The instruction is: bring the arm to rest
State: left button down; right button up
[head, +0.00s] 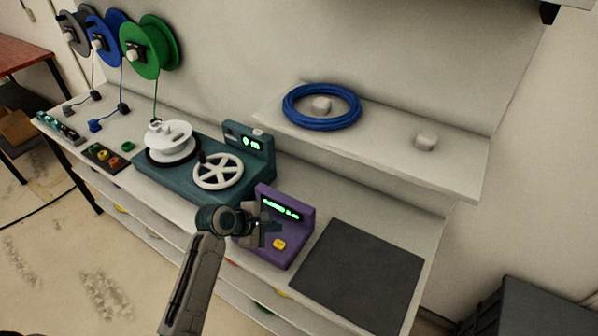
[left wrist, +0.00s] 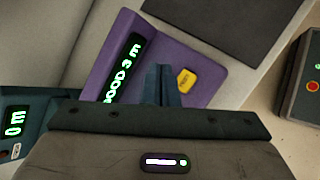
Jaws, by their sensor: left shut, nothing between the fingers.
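My left gripper (head: 270,227) is in front of the purple device (head: 289,226) in the head view, its fingers shut and empty. In the left wrist view the shut fingers (left wrist: 162,85) show in front of the purple device (left wrist: 206,62), close to its yellow button (left wrist: 186,81). I cannot tell whether they touch the device. Its lit green display reads "GOOD 3 m" in the left wrist view. My left arm comes up from the bottom of the head view. My right gripper is not in view.
A teal winding machine (head: 185,178) with a white spool and handwheel stands left of the purple device. A dark mat (head: 358,275) lies to its right. A blue cable coil (head: 321,106) lies on the raised shelf (head: 380,150). Wall reels, including a green one (head: 146,47), hang at the back left.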

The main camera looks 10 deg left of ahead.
pick_arm(q)
jog(key=s+a+m+g+y, duration=0.1)
jog(key=s+a+m+y, duration=0.35)
jog(key=s+m, duration=0.8)
jog(key=s+a+m+g+y, duration=0.25)
jog(key=s+a+m, duration=0.35)
jog(key=s, duration=1.1)
notch_tip(320, 180, down, 36)
jog(key=a+f+b, duration=0.1)
jog(key=a+b, duration=0.1)
jog(key=b, duration=0.3)
jog(key=s+a+f+g+b, duration=0.1)
jog(key=s+f+g+b, duration=0.1)
jog(key=s+f, duration=1.7)
jog(key=shift+f+b, duration=0.6)
jog(key=shift+f, duration=0.3)
jog(key=shift+a, duration=0.15)
